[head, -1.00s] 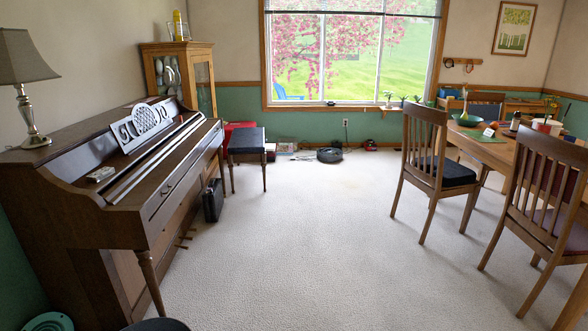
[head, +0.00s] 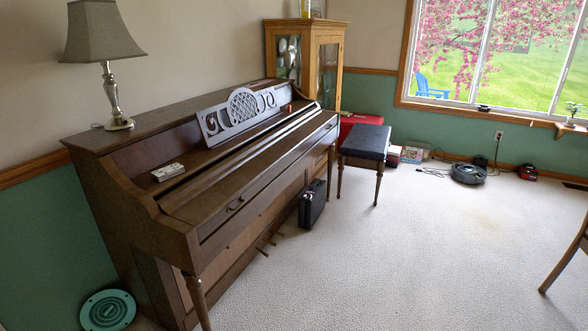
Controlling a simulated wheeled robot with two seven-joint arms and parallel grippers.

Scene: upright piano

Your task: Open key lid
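The upright piano (head: 150,233) stands along the wall on the left, dark brown wood. Its key lid (head: 255,160) is closed and no keys show. A grey music stand (head: 243,113) with cut-out scrollwork leans above the lid. Neither of my grippers is in the head view.
A lamp (head: 104,58) stands on the piano top and a small white box (head: 168,172) lies by the music stand. A stool (head: 365,141) and black case (head: 312,204) stand beside the piano. A green round object (head: 108,311) is at lower left.

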